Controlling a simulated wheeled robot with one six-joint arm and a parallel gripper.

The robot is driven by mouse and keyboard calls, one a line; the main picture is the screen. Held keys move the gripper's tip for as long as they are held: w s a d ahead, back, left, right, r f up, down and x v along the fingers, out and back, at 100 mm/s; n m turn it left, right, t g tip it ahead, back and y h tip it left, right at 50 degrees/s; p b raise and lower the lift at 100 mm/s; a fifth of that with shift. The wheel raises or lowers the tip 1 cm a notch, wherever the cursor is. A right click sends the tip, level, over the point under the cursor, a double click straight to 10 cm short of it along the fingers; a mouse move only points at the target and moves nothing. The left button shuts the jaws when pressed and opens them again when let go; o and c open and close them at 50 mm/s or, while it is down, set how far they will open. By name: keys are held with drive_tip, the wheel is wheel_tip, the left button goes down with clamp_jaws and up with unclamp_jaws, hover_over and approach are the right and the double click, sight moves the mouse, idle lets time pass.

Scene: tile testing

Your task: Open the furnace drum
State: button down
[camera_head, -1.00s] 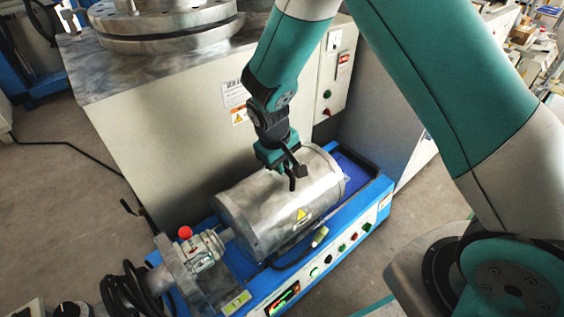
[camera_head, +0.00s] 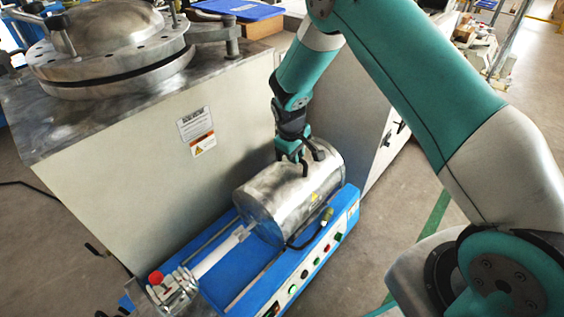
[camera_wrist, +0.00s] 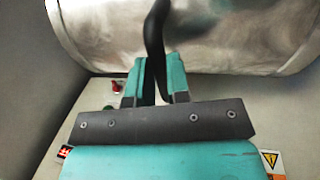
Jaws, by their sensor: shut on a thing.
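The furnace drum (camera_head: 272,206) is a shiny metal cylinder lying on its blue base (camera_head: 228,262). Its left end stands apart from the metal end fitting (camera_head: 172,286) with the red knob, and a pale rod (camera_head: 222,252) spans the gap. My gripper (camera_head: 295,154) is over the top of the drum, shut on its black handle (camera_head: 319,150). In the wrist view the dark curved handle (camera_wrist: 154,38) runs between the teal fingers of my gripper (camera_wrist: 157,76), with the drum (camera_wrist: 100,32) behind. The drum's far side is hidden.
A large pale cabinet (camera_head: 130,190) with a round metal lid (camera_head: 110,60) stands close behind the drum. Buttons (camera_head: 318,262) line the base's front. A dark cable (camera_head: 308,238) runs along the drum's front. Open floor (camera_head: 385,215) lies to the right.

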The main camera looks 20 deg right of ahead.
drive_tip(key=w+d, duration=0.1)
drive_tip(key=d, duration=0.1)
drive_tip(key=w+d, duration=0.1)
drive_tip(key=d, duration=0.2)
drive_tip(key=w+d, duration=0.1)
drive_tip(key=d, duration=0.1)
drive_tip(key=shift+w+d+p, duration=0.15)
drive_tip(key=shift+w+p, duration=0.15)
drive_tip(key=shift+w, duration=0.05)
drive_tip(key=c, duration=1.1)
unclamp_jaws()
drive_tip(key=a+r+p, duration=0.1)
drive_tip(key=r+p, duration=0.1)
drive_tip(key=r, duration=0.6)
drive_tip(key=s+a+r+p, duration=0.1)
drive_tip(key=a+r+p, duration=0.1)
drive_tip(key=r, duration=0.7)
drive_tip(key=shift+s, duration=0.25)
